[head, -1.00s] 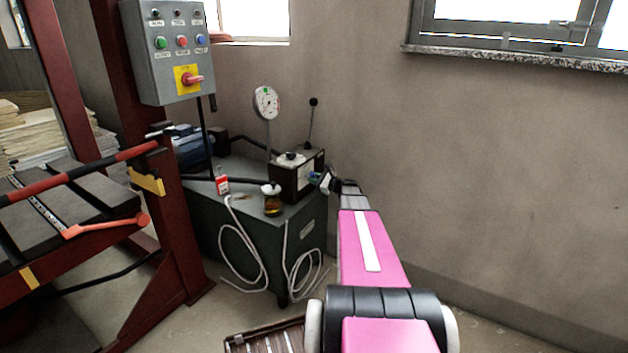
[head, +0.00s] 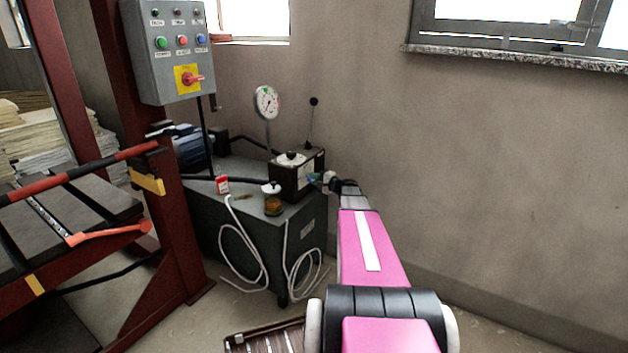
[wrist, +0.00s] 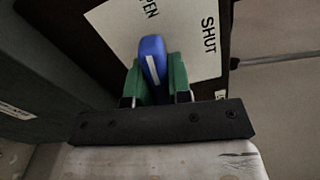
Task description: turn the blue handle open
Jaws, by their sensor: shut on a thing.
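The blue handle (wrist: 151,58) sits in front of a white label plate (wrist: 195,35) marked "OPEN" and "SHUT" in the wrist view. It points up in that view, close to the "OPEN" lettering, with "SHUT" to its right. My gripper (wrist: 153,78) has its green fingers on both sides of the handle and is closed on it. In the head view, my gripper reaches the right side of the dark valve box (head: 290,182) on the green cabinet. The handle is mostly hidden there by my gripper.
The green cabinet (head: 258,222) carries a round gauge (head: 266,103), an upright black-knobbed lever (head: 312,120) and a small jar (head: 272,200). White hoses hang down its front. A grey control panel (head: 165,60) and red press frame stand left. Bare wall is on the right.

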